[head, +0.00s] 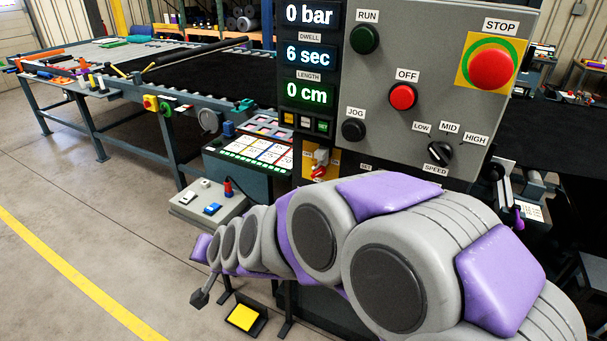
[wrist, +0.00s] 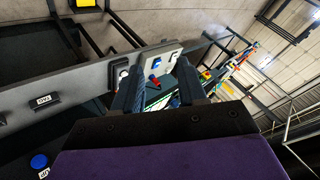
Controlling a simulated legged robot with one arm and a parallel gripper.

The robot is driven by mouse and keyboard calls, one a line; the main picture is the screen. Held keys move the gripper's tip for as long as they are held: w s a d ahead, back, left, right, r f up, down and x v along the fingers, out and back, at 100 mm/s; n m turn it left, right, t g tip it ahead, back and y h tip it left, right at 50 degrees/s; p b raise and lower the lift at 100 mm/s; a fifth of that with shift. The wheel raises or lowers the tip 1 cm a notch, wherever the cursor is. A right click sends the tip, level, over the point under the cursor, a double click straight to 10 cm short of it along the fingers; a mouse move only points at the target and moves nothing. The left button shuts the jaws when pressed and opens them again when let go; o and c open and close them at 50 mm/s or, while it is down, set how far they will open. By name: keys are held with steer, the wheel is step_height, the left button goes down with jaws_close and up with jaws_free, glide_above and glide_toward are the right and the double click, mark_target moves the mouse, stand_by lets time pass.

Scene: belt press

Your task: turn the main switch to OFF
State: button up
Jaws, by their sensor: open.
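The main switch (head: 319,166) is a small red rotary handle on a yellow plate, low on the left of the grey control panel in the head view. A small label sits at its upper left; its exact handle angle is hard to read. My arm passes just below and in front of it. My gripper (wrist: 160,88) is open and empty in the wrist view, with its two dark fingers apart. In the head view its end (head: 204,290) is low and left of the switch, well apart from it. I cannot make out the main switch in the wrist view.
A small grey control box (head: 207,203) and a yellow pedal (head: 242,317) are near my arm. Floor at left is clear.

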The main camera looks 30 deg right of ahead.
steer(key=w+d+m+t+h, duration=0.2)
steer(key=w+d+m, duration=0.2)
steer(key=w, duration=0.3)
steer(key=m+h+p, duration=0.4)
steer(key=m+h, duration=0.5)
steer(key=h, duration=0.7)
glide_toward(316, 177)
steer(key=shift+w+a+r+b+x, duration=0.1)
steer(key=shift+w+b+x, duration=0.1)
steer(key=shift+x, duration=1.15)
steer(key=shift+w+a+r+b+x, duration=0.1)
steer(key=shift+b+x, duration=0.05)
steer(key=shift+x, duration=1.15)
steer(key=shift+w+a+b+x, duration=0.1)
steer(key=shift+b+x, duration=0.1)
steer(key=shift+x, duration=1.15)
steer(key=shift+d+f, duration=0.1)
steer(key=shift+d, duration=0.75)
steer(key=c, duration=0.3)
steer(key=shift+s, duration=0.1)
steer(key=shift+c, duration=0.9)
steer(key=shift+a, duration=0.15)
jaws_close()
